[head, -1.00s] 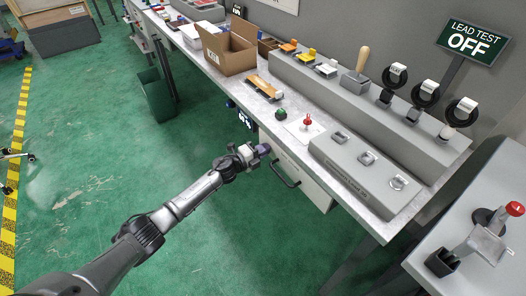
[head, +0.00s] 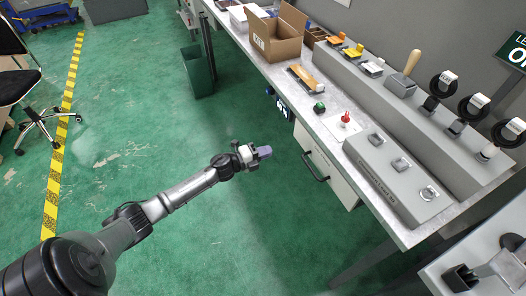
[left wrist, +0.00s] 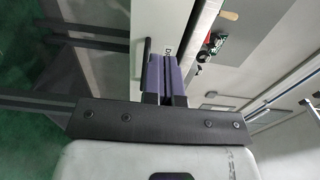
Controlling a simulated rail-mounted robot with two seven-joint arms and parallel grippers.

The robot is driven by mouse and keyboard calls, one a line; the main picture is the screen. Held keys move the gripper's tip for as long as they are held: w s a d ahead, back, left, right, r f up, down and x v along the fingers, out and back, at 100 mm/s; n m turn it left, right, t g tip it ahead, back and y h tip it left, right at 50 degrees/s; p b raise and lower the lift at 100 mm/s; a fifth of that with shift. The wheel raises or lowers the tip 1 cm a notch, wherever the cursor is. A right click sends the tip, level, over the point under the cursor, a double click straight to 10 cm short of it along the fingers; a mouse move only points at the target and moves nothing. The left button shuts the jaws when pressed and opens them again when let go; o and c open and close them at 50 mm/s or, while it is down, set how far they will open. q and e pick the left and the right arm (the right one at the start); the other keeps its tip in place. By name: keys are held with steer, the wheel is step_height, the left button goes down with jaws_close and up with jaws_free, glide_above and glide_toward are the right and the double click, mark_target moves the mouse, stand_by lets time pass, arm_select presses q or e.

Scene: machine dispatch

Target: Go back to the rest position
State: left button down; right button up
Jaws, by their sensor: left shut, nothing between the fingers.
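My left gripper (head: 264,152) is in the middle of the head view, over the green floor and to the left of the workbench. Its purple fingers are together with nothing between them. They also show closed in the left wrist view (left wrist: 163,75), with the bench's drawer front and edge beyond them. The gripper is apart from the bench and touches nothing. My right gripper is in neither view.
The workbench (head: 330,124) runs along the right with an open cardboard box (head: 278,46), a red button (head: 345,118) and a grey slotted block (head: 385,170). A drawer handle (head: 314,168) juts out. A green bin (head: 196,72) and a chair (head: 20,90) stand on open floor.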

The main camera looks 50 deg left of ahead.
arm_select(q)
steer(key=shift+s+a, duration=0.1)
steer(key=shift+s, duration=0.35)
steer(key=a+f+n+g+y, duration=0.1)
steer(key=a+n+g+y, duration=0.1)
steer(key=a+n+y, duration=0.6)
steer(key=s+d+r+n+g+h+p, duration=0.15)
steer(key=s+d+n+g, duration=0.3)
steer(key=s+d, duration=0.75)
steer(key=s+d+r+n+g+p, duration=0.1)
steer(key=s+d+r+n+g, duration=0.4)
steer(key=s+d, duration=0.65)
steer(key=s+d+f+n+g+h+p, duration=0.2)
steer(key=s+d+f, duration=0.35)
steer(key=s, duration=0.25)
step_height(320, 180, up, 38)
steer(key=s+p, duration=0.1)
steer(key=p, duration=3.7)
steer(key=shift+s+d, duration=0.2)
